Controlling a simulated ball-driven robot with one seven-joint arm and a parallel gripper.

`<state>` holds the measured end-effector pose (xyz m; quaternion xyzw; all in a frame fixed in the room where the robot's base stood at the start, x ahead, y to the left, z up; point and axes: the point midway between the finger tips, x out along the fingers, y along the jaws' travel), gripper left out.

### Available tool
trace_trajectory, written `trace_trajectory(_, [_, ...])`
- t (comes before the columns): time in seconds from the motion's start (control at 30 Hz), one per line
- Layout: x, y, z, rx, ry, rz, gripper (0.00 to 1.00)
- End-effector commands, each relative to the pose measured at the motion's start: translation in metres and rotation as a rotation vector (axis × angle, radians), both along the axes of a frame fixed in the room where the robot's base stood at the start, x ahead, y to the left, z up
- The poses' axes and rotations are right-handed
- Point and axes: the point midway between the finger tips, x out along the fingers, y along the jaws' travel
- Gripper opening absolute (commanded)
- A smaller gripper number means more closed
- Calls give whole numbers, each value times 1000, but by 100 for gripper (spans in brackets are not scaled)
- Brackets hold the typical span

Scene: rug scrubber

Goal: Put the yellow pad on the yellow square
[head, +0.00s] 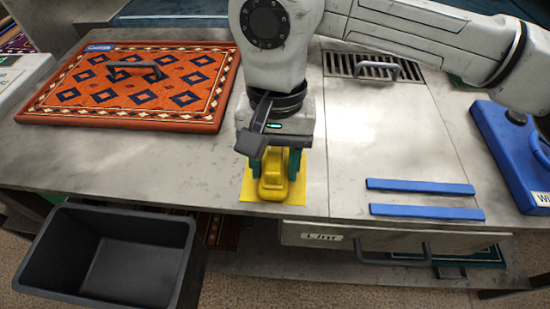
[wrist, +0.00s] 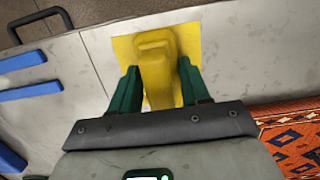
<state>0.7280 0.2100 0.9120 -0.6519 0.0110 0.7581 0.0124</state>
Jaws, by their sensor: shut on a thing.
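The yellow pad (head: 273,184) is upright between the green fingers of my gripper (head: 280,165) in the head view. The yellow square (head: 318,195) is a flat patch near the front edge of the metal counter. The pad is over the square and the square shows around it; I cannot tell whether the pad's underside touches it. In the wrist view the pad (wrist: 157,72) sits between the two green fingers of my gripper (wrist: 157,88), with the yellow square (wrist: 125,48) behind it. My gripper is shut on the pad and hides part of it.
A patterned rug panel with a handle (head: 130,85) lies at the left. Two blue strips (head: 420,187) and a blue container (head: 515,150) are at the right. A black bin (head: 110,255) stands below the counter's front edge. A drain grate (head: 372,67) is at the back.

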Motion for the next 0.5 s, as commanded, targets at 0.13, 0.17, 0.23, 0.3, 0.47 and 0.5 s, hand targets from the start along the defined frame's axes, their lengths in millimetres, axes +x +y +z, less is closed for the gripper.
trace_trajectory(0.13, [0,0,1,0,-1,0,18])
trace_trajectory(0.17, [0,0,1,0,-1,0,18])
trace_trajectory(0.23, [0,0,-1,0,0,0,18])
trace_trajectory(0.3, [0,0,-3,0,-1,0,18])
trace_trajectory(0.47, [0,0,-2,0,0,0,60])
trace_trajectory(0.5, [0,0,-2,0,0,0,63])
